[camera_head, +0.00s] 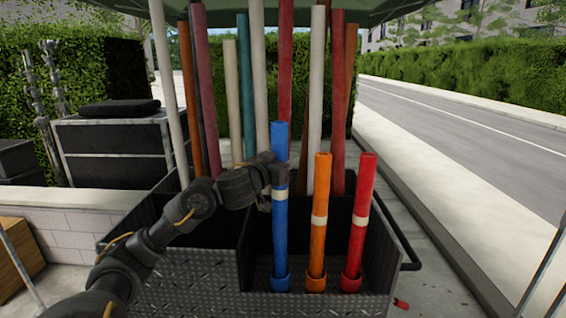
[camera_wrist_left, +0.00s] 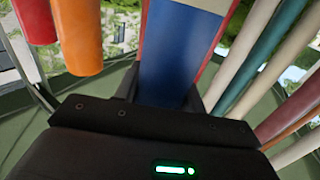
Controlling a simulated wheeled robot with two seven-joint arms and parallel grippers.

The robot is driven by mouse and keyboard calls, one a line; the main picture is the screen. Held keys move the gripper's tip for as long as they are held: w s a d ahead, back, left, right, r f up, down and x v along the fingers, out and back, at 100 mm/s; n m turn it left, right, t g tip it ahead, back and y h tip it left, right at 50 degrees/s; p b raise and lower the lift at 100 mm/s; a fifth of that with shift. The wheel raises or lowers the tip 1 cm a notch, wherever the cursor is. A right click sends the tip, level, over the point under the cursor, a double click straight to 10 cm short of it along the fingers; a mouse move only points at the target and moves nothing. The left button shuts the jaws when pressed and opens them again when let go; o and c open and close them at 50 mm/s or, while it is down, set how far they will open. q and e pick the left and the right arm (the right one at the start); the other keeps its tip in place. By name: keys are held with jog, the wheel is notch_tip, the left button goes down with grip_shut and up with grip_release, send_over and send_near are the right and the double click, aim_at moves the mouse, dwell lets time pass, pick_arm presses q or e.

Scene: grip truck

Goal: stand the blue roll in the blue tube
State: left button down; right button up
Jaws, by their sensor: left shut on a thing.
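The blue roll (camera_head: 280,235) stands about upright in the front right compartment of the cart. My left gripper (camera_head: 279,178) is shut around its upper part. The wrist view shows the blue roll (camera_wrist_left: 175,60) with its pale band between the fingers (camera_wrist_left: 160,98). The short blue tube (camera_head: 280,284) is at the compartment's floor. The roll's lower end meets the tube and looks to be inside it; how deep is hidden. My right gripper is not in view.
An orange roll (camera_head: 318,240) and a red roll (camera_head: 358,230) stand close to the right in tubes of their own colours. Several tall rolls stand behind. The cart's dark walls (camera_head: 190,272) surround the compartment. The left compartment (camera_head: 212,236) looks empty.

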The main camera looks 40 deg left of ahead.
aim_at(283, 188)
pick_arm(q)
notch_tip(283, 188, down, 8)
jog(key=b, duration=0.6)
jog(key=shift+r, duration=0.15)
dwell(0.5)
jog(key=shift+f, duration=0.3)
dwell(0.7)
jog(key=c, duration=0.7)
grip_release()
jog(key=shift+c, duration=0.2)
jog(key=shift+f, duration=0.1)
jog(key=s+d, duration=0.1)
jog(key=s, duration=1)
jog(key=shift+d, duration=0.2)
jog(key=shift+w, duration=0.1)
